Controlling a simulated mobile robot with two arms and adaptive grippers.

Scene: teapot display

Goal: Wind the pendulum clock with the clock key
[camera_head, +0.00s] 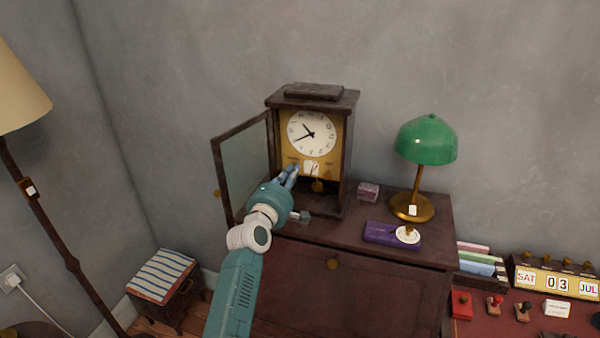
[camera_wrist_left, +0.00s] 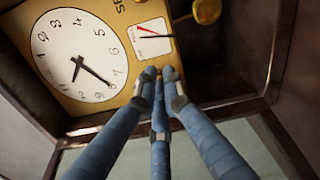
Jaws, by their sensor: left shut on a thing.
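The pendulum clock (camera_head: 351,125) stands upright on a dark cabinet, its glass door (camera_head: 243,165) swung open to the left. Its white dial (camera_head: 311,132) sits on a brass plate; the dial also shows in the left wrist view (camera_wrist_left: 78,55). The round brass pendulum bob (camera_head: 318,186) hangs below. My left gripper (camera_head: 291,172) is at the lower left of the brass plate. In the left wrist view my left gripper (camera_wrist_left: 160,82) has its fingers closed together around a small brass piece (camera_wrist_left: 170,73), apparently the clock key, mostly hidden by the fingers. My right gripper is out of view.
On the cabinet (camera_head: 290,268) are a green lamp (camera_head: 425,140), a small box (camera_head: 368,192), a purple case (camera_head: 385,232) and a white disc (camera_head: 408,235). A striped stool (camera_head: 160,273) and floor lamp (camera_head: 45,215) stand left. A desk calendar (camera_head: 557,281) is at right.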

